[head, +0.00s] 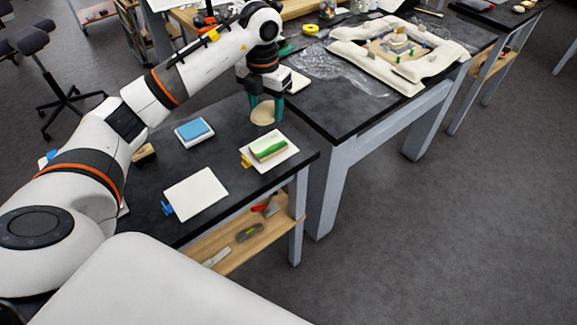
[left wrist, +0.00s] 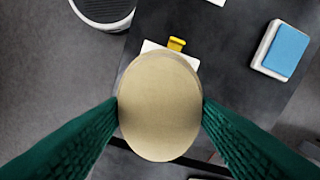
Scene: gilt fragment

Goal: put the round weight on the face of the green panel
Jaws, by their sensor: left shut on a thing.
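The round weight (head: 264,115) is a tan disc held between the green fingers of my left gripper (head: 266,106), above the dark table. In the left wrist view the round weight (left wrist: 160,107) fills the middle, with a finger on each side. The green panel (head: 269,149) lies on a white board with a yellow clip, in front of and below the weight in the head view. In the left wrist view the weight hides the panel; only a white edge and a yellow clip (left wrist: 177,44) show. My right gripper is not in view.
A blue block on a white tray (head: 194,131) and a blank white board (head: 196,193) lie on the table (head: 150,184). A wooden shelf (head: 238,250) below holds tools. A second table to the right bears plastic film and a padded cream ring (head: 345,47).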

